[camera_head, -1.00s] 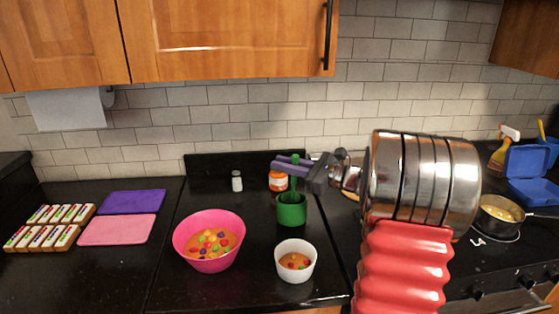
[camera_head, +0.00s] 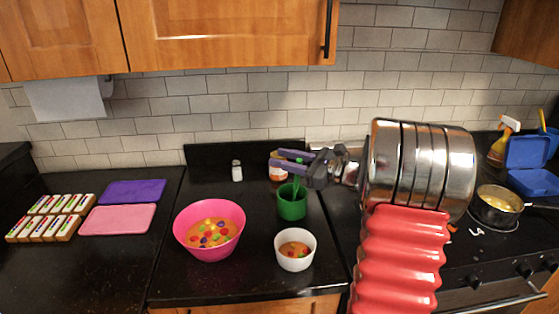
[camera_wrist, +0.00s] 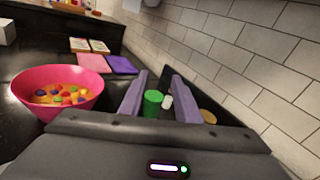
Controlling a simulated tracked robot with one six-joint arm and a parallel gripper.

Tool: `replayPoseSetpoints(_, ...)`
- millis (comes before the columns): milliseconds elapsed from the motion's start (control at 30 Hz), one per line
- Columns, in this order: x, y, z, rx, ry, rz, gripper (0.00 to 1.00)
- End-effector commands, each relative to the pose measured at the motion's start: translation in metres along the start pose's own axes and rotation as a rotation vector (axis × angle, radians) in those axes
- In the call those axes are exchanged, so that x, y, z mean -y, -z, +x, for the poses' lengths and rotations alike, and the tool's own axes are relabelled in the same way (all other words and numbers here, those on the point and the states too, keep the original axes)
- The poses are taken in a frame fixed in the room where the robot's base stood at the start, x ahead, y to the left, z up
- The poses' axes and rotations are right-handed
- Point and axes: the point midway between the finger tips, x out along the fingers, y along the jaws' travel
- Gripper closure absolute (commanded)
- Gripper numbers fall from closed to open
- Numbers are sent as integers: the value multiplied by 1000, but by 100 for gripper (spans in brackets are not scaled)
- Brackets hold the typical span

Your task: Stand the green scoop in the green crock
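The green crock (camera_head: 291,207) stands on the black counter, right of the pink bowl. The green scoop (camera_head: 296,183) is upright in it, leaning slightly, its handle rising above the rim; its lower end is hidden inside. My gripper (camera_head: 284,159) is above the crock, its two purple fingers pointing left and spread apart. The upper handle is near the fingers and partly hidden by them. In the wrist view a green upright piece (camera_wrist: 152,103) shows between the fingers, with gaps on both sides; I cannot tell whether it is scoop or crock.
A pink bowl (camera_head: 210,249) of orange contents and a white bowl (camera_head: 295,264) stand in front. A white shaker (camera_head: 237,172) and an orange-labelled jar (camera_head: 278,173) are behind. Boards (camera_head: 120,219) lie left. A pan (camera_head: 498,208) is on the stove at right.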

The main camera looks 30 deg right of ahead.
Motion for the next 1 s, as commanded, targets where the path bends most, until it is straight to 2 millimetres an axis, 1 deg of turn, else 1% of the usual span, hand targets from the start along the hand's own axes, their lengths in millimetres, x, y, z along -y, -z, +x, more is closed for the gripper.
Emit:
replayPoseSetpoints(300,0,0,0,0,0,0,66)
replayPoseSetpoints(467,1,0,-8,0,2,0,66)
replayPoseSetpoints(567,1,0,-19,-1,3,0,66)
replayPoseSetpoints(667,1,0,-34,-1,3,1,66)
replayPoseSetpoints(1000,2,1,-91,0,3,0,66)
